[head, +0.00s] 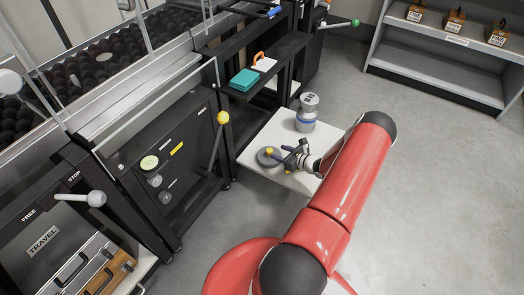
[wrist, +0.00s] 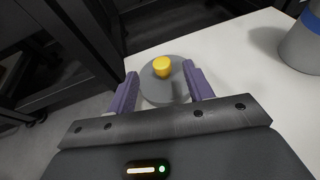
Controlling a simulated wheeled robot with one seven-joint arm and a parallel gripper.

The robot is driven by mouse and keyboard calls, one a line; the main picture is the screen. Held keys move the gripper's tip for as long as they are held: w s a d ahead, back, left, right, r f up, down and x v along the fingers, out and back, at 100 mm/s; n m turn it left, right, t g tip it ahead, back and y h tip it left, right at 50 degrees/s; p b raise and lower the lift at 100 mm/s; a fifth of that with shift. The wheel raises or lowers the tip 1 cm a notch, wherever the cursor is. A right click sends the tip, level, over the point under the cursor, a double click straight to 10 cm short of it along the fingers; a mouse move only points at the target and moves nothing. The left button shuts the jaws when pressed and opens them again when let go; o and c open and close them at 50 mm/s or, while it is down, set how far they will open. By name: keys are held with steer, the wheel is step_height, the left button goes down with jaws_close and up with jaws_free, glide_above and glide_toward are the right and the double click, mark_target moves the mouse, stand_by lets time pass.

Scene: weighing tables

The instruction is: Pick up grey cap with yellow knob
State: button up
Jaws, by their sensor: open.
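The grey cap (head: 267,160) is a round disc with a yellow knob (head: 270,152) on top. It lies on a white table (head: 255,180) in the head view. In the wrist view the cap (wrist: 165,92) lies ahead, with its yellow knob (wrist: 162,67) upright at the middle. My gripper (head: 287,154) reaches in from the right, close beside the cap. In the wrist view its purple fingers (wrist: 160,92) are open, one on each side of the cap. I cannot tell whether either finger touches it.
A grey canister with a blue band (head: 306,115) stands behind on the same table; it also shows in the wrist view (wrist: 303,45). A yellow-tipped lever (head: 222,118) and black cabinet are left. A teal box (head: 244,80) sits on a black shelf. The floor at right is clear.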

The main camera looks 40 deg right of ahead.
mark_target(269, 150)
steer(key=x, duration=0.3)
steer(key=f+x, duration=0.1)
steer(key=x, duration=0.3)
steer(key=c, duration=1.1)
steer(key=shift+o, duration=0.2)
steer(key=shift+r, duration=0.1)
